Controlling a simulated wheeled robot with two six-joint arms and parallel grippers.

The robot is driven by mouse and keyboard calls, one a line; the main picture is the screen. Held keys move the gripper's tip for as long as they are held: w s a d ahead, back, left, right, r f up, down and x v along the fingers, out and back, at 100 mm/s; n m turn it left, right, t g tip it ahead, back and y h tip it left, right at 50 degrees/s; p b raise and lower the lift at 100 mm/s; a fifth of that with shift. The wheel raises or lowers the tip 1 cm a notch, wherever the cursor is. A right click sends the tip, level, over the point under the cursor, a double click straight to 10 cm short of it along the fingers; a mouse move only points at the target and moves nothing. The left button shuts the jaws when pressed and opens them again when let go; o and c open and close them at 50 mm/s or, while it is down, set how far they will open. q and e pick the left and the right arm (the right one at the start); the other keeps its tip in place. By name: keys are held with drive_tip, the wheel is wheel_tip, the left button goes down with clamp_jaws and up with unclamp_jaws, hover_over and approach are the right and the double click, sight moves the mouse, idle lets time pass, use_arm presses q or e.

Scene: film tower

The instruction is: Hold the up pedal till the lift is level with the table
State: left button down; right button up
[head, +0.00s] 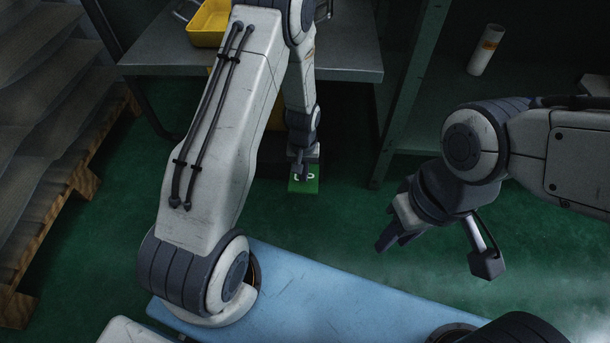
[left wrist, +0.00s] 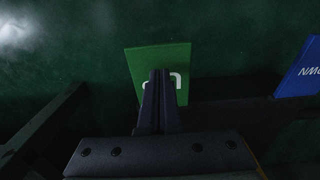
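The green up pedal (head: 303,187), with white lettering, lies low by the floor in front of the grey table (head: 345,62). It also shows in the left wrist view (left wrist: 160,58). My left gripper (head: 301,170) points down over the pedal and covers part of its lettering. In the left wrist view its two fingers (left wrist: 160,78) are together with nothing between them. I cannot tell whether the tips press the pedal. My right gripper (head: 392,238) hangs over the floor at the right, its finger gap unclear. My left arm hides part of the table; I cannot make out the lift.
A blue pedal (left wrist: 302,70) with white letters is at the right of the left wrist view. A yellow bin (head: 209,24) sits on the table. A white cylinder (head: 486,50) stands on a shelf at right. A wooden pallet (head: 62,215) is at left. Green floor lies between.

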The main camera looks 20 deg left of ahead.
sight(304, 184)
use_arm(q)
drive_tip(key=shift+f, duration=0.1)
drive_tip(key=shift+f+b, duration=0.9)
drive_tip(key=shift+f, duration=0.8)
idle(4.0)
wheel_tip(304, 184, up, 6)
drive_tip(key=p, duration=0.6)
drive_tip(key=shift+r, duration=0.15)
idle(0.3)
